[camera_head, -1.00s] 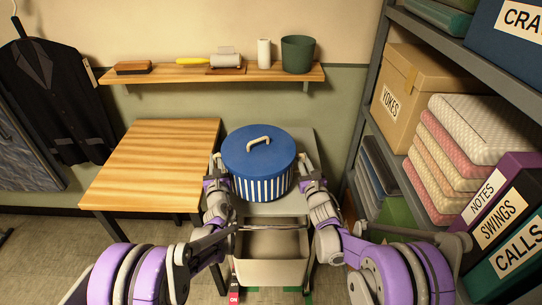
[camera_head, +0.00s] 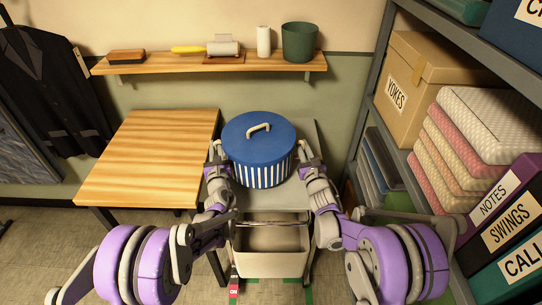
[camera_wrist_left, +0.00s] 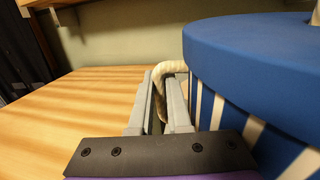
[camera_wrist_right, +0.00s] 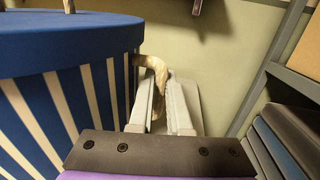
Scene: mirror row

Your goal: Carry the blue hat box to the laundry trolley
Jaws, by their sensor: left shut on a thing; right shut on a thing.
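The blue hat box (camera_head: 258,165) has a plain blue lid with a cream top handle and blue-and-white striped sides. It is upright over the grey top of a stand with a pale bin below, which looks like the laundry trolley (camera_head: 270,262). I cannot tell whether the box rests on that top or hangs just above it. My left gripper (camera_head: 214,155) is shut on the cream side handle (camera_wrist_left: 172,68) at the box's left. My right gripper (camera_head: 304,153) is shut on the matching handle (camera_wrist_right: 155,68) at its right. The box's underside is hidden.
A wooden table (camera_head: 150,155) stands close at the left, its top bare. A wall shelf (camera_head: 200,66) with a brush, roller, white cylinder and green pot is behind. A grey rack (camera_head: 367,100) with boxes, folded linens and binders is close at the right.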

